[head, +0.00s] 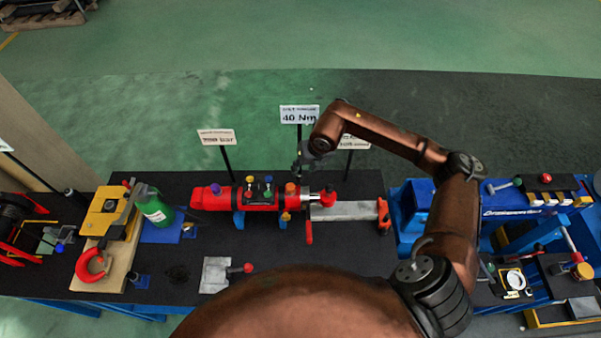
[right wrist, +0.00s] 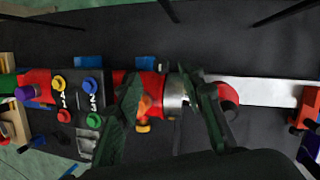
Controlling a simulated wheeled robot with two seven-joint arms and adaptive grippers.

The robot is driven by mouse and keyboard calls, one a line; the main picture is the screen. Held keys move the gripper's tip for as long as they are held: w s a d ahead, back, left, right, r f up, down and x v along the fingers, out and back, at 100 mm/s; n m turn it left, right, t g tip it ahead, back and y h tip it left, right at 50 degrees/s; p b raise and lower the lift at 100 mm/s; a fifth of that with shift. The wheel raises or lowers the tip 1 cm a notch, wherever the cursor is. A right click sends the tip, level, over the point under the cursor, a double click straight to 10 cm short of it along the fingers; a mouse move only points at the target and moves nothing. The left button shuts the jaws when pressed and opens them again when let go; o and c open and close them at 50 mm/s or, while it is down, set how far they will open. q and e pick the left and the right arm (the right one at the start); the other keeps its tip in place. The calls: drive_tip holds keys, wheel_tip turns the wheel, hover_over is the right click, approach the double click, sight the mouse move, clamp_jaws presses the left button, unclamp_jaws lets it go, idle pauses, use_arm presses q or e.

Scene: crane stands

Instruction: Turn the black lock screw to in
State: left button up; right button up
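I cannot pick out the black lock screw for certain in either view. A red cylinder unit (head: 260,201) lies along the bench, with small coloured knobs on top. In the right wrist view, its dark block (right wrist: 77,97) carries yellow, blue, red and green buttons. My right gripper (head: 305,158) is above the right end of this unit, near its silver collar (right wrist: 176,91). In the right wrist view the fingers (right wrist: 170,125) are spread apart, with an orange knob (right wrist: 147,104) and the collar visible between them. No held thing shows. My left gripper is not in view.
A grey bar (head: 343,211) extends right from the red unit to a red end block (head: 384,213). Sign posts stand behind, including the 40 Nm sign (head: 299,114).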

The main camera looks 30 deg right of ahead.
drive_tip(key=v, duration=0.6)
drive_tip(key=shift+w+f, duration=0.1)
idle(0.3)
